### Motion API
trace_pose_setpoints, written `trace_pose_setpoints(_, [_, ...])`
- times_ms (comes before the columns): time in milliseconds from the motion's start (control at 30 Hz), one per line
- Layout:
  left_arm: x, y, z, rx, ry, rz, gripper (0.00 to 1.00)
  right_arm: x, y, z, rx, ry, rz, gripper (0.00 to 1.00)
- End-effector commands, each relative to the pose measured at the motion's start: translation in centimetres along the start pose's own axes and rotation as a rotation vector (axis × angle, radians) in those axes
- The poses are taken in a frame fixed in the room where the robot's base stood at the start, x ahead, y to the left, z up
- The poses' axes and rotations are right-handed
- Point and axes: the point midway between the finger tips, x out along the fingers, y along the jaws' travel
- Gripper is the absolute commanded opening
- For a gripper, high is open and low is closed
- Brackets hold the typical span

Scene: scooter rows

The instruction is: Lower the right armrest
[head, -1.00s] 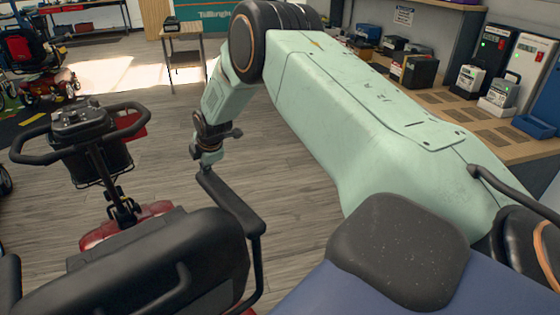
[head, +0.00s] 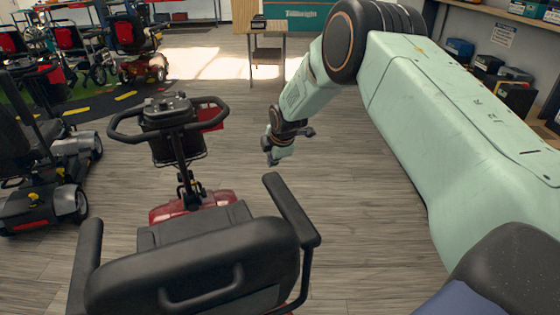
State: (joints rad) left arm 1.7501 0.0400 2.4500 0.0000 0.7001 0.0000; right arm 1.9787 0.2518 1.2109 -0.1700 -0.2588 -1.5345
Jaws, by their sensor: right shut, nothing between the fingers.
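The red mobility scooter (head: 168,212) stands in front of me with its black seat back (head: 195,268) towards me. Its right armrest (head: 292,210) is a black padded bar that points forward from its post beside the seat back. It looks roughly level, but its exact tilt is hard to judge. The left armrest (head: 87,262) points forward on the other side. My right gripper (head: 271,158) is shut and empty, just beyond and above the right armrest's front end in the picture. A small gap seems to separate them. My left gripper is out of view.
The scooter's tiller (head: 170,118) with handlebars and basket rises ahead of the seat. Another dark scooter (head: 45,185) stands at the left, with several more at the back left. A small table (head: 266,52) stands at the back. The wood floor right of the seat is clear.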

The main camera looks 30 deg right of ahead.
Motion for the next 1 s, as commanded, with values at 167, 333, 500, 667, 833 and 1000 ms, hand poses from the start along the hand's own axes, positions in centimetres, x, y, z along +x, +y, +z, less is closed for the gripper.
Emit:
trace_pose_setpoints(167, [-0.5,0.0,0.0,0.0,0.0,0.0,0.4,-3.6,2.1,-0.2,0.0,0.001,0.005,0.0])
trace_pose_setpoints(333, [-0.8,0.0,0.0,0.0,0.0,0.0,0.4,-6.4,3.6,-0.3,0.0,0.0,0.005,0.0])
trace_pose_setpoints(500, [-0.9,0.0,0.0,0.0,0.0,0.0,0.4,-8.2,4.5,-0.3,-0.001,0.0,0.003,0.0])
trace_pose_setpoints(667, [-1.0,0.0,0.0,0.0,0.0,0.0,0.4,-8.8,4.8,-0.3,-0.001,0.0,0.002,0.0])
trace_pose_setpoints(833, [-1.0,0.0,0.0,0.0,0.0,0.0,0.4,-8.8,4.9,-0.3,-0.001,0.0,0.002,0.0])
trace_pose_setpoints(1000, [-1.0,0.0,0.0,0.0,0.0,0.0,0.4,-8.8,4.8,-0.2,-0.001,0.0,0.002,0.0])
